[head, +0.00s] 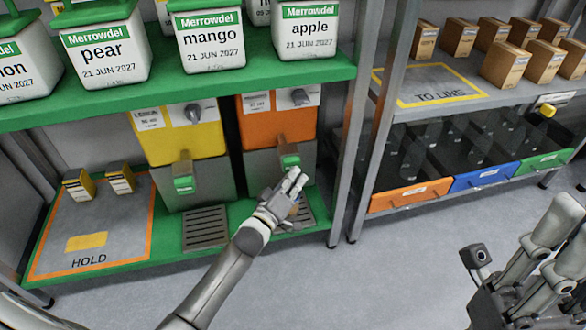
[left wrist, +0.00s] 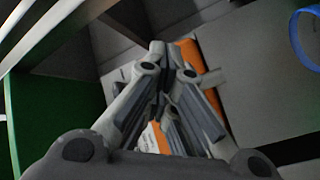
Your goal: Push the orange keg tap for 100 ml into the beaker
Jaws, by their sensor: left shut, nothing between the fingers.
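The orange keg (head: 277,127) stands on the lower green shelf, behind a grey front. Its tap, with a green face (head: 290,161), sticks out at the front. My left gripper (head: 298,176) is shut and empty, its fingertips just below and right of the tap in the head view. I cannot tell whether they touch it. The closed fingers (left wrist: 160,62) also show in the left wrist view, with an orange strip (left wrist: 193,55) behind them. I cannot make out a beaker; my gripper covers part of the drip tray (head: 306,209) under the tap. My right gripper (head: 568,222) is at the right edge, partly cut off.
A yellow keg (head: 180,135) with its own green-faced tap (head: 184,184) stands left, over another drip tray (head: 205,228). White tubs line the green shelf above (head: 200,92). A grey post (head: 358,150) is close right. Open floor (head: 380,275) lies in front.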

